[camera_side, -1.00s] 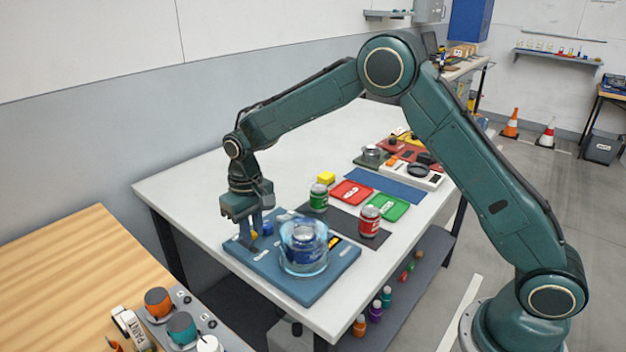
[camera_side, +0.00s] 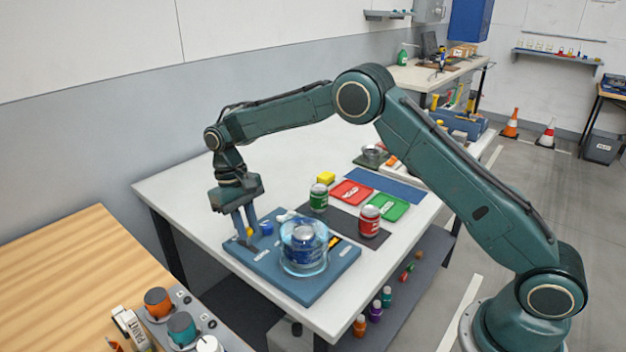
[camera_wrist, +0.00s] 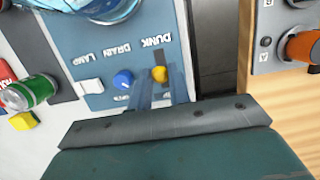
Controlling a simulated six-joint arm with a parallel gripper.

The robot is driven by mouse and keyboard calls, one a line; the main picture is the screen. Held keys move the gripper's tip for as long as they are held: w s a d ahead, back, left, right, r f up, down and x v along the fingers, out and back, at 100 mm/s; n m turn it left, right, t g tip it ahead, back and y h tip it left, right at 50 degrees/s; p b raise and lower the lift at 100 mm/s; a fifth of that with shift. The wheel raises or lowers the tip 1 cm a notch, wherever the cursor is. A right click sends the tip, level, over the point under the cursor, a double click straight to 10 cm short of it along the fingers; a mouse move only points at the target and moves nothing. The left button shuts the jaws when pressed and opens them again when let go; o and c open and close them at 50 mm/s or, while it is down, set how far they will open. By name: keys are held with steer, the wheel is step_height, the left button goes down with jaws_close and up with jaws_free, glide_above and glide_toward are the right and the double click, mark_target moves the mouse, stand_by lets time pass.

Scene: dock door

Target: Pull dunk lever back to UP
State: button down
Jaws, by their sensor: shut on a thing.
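The dunk lever's yellow knob (camera_side: 249,232) stands at the left corner of the blue panel (camera_side: 305,290). It also shows in the wrist view (camera_wrist: 160,73), by the label DUNK. My gripper (camera_side: 245,230) points down with its blue-grey fingers on either side of the knob, shut on it. In the wrist view the fingers (camera_wrist: 161,84) flank the knob. The lever's shaft is mostly hidden, and I cannot read an UP mark. A clear round tank (camera_side: 303,262) with blue contents and a grey piece inside stands on the panel.
A blue knob (camera_wrist: 123,79) marked DRAIN and a white knob (camera_wrist: 92,86) sit close beside the yellow one. A green can (camera_side: 318,197), a red can (camera_side: 370,221) and a yellow block (camera_side: 326,178) stand behind the panel. The table's far left is clear.

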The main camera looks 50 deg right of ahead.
stand_by(0.3)
steer(key=c, duration=1.3)
jaws_free()
steer(key=shift+s+t, duration=0.3)
steer(key=shift+t, duration=0.1)
steer(key=shift+s+f+t, duration=0.1)
steer(key=shift+s+t, duration=0.5)
steer(key=shift+t, duration=0.3)
step_height(320, 180, up, 14)
steer(key=shift+s+d+r+t, duration=0.45)
steer(key=shift+s+d+r, duration=0.85)
steer(key=shift+s, duration=1.35)
steer(key=shift+s+d+r+t, duration=0.4)
steer(key=shift+s+d+r, duration=0.35)
steer(key=shift+s+r, duration=1.55)
steer(key=shift+s+d+r+t, duration=0.45)
steer(key=shift+s+d+r, duration=0.7)
steer(key=shift+s, duration=1.85)
steer(key=shift+a+r, duration=0.1)
steer(key=shift+a, duration=0.05)
